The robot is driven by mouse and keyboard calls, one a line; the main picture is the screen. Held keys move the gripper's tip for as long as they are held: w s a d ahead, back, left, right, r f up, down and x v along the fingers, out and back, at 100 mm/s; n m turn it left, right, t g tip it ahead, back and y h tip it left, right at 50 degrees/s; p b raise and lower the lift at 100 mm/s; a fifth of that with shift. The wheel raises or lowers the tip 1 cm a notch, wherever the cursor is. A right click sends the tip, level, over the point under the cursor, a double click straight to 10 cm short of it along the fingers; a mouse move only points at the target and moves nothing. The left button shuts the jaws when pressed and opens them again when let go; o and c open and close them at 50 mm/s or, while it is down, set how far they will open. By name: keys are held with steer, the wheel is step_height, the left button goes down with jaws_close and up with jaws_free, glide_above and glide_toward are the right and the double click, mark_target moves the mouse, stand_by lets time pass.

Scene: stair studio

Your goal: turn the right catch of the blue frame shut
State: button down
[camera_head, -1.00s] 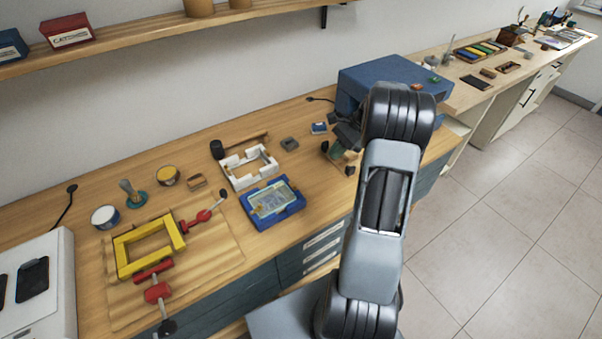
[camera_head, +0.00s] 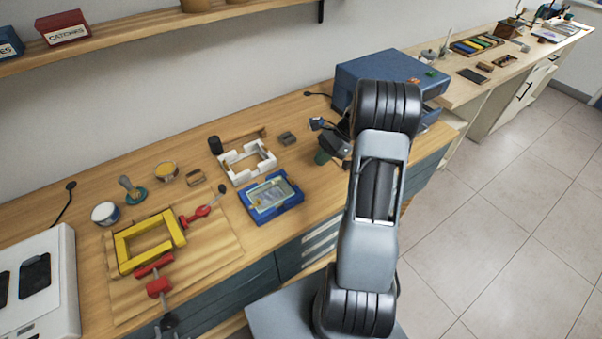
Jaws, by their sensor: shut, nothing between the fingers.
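The blue frame (camera_head: 264,217) lies flat near the front edge of the wooden bench, with a pale, clear-looking panel (camera_head: 270,193) inside it. Its catches are too small to make out, so I cannot tell how the right one is turned. My gripper (camera_head: 337,147) is to the right of the blue frame and farther back, above the bench and clear of the frame. It is small, dark and partly merged with my wrist; it is shut and holds nothing.
A white frame (camera_head: 236,178) stands just behind the blue one. Yellow frame (camera_head: 126,258) with red clamps (camera_head: 158,287) lies on a board at left. A blue case (camera_head: 375,70) stands behind my arm.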

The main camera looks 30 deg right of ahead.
mark_target(291, 179)
steer(key=p+x, duration=0.1)
steer(key=x, duration=0.3)
steer(key=shift+a+f, duration=0.25)
steer(key=shift+a, duration=0.1)
steer(key=shift+a+f+p, duration=0.15)
steer(key=shift+a+p, duration=0.15)
steer(key=shift+a, duration=0.65)
steer(key=shift+a+f+p, duration=0.15)
steer(key=shift+a+p, duration=0.1)
steer(key=shift+a, duration=0.7)
